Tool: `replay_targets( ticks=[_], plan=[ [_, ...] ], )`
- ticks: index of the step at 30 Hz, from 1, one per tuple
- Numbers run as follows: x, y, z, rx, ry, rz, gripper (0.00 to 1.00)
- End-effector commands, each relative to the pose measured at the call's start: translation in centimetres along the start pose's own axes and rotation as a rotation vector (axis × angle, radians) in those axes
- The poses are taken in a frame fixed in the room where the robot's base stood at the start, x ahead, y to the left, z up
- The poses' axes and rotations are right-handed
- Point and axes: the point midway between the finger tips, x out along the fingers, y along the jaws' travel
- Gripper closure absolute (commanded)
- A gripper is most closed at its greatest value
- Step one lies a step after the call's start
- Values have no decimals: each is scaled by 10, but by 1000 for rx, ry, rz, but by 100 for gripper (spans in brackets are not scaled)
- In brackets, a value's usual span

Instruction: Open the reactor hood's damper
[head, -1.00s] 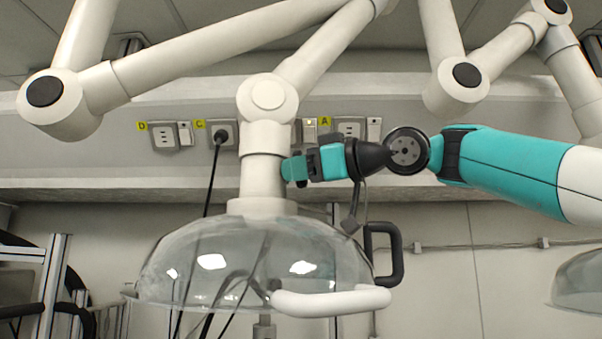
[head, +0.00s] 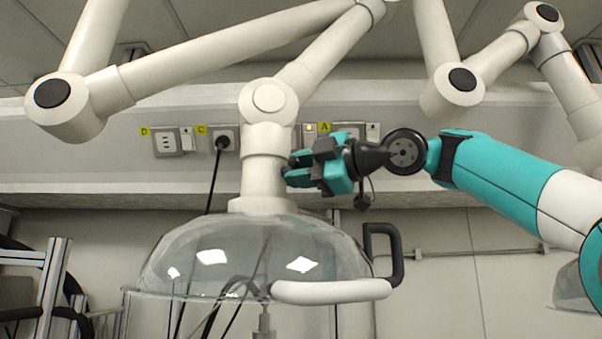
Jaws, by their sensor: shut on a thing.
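The reactor hood (head: 190,255) is a clear dome with a white rim handle, hanging from a white jointed duct. Its white neck (head: 263,165) rises from the dome's top. My teal and black gripper (head: 296,172) reaches in from the right, fingertips against the right side of the neck. It is shut on the damper's small handle there. The fingers hide nearly all of that handle, so its exact angle cannot be read. The gripper is rolled about its own axis, its wide side partly facing the camera.
A black loop handle (head: 396,255) stands right of the dome. Wall sockets (head: 167,142) and a hanging black cable (head: 213,180) are behind the neck. Other white duct arms (head: 455,90) hang above right. A second clear hood (head: 568,290) is partly hidden at the right edge.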

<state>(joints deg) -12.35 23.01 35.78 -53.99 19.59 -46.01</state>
Motion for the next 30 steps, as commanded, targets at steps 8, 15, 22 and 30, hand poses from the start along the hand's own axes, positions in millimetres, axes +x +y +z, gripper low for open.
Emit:
replay_targets(
  ticks=[8,15,22,30],
  plan=[
    [0,0,0,-204,1,1,94],
    [0,0,0,-307,1,1,94],
    [0,0,0,-347,1,0,94],
    [0,-1,0,-353,1,-1,94]
  ],
)
